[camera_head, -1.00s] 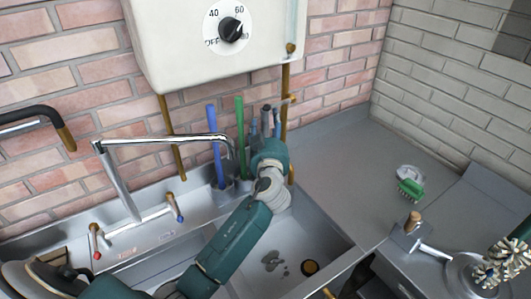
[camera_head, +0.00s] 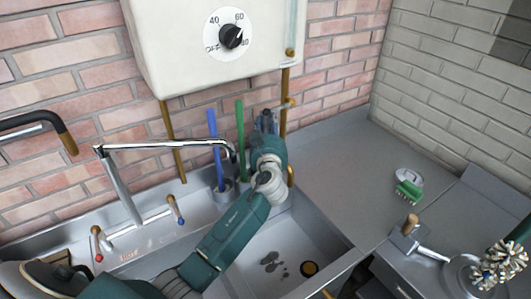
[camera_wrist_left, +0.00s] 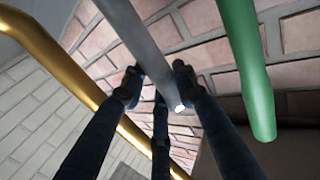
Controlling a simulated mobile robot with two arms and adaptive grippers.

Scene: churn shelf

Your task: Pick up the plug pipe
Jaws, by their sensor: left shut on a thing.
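The plug pipe looks like a grey tube (camera_wrist_left: 138,35) in the left wrist view, slanting down to an open lower end with a bright rim. My left gripper (camera_wrist_left: 158,85) is shut on this tube, its dark fingers around the lower part. In the head view my left gripper (camera_head: 268,120) is upright beyond the sink's back edge, near the wall. There its hand and fingers mostly hide the tube.
A green rod (camera_head: 240,140) and a blue rod (camera_head: 215,145) stand just left of my gripper. A brass pipe (camera_head: 284,100) runs close on its right. A chrome tap (camera_head: 160,143) reaches over the sink (camera_head: 325,240). The right counter (camera_head: 345,175) has free room.

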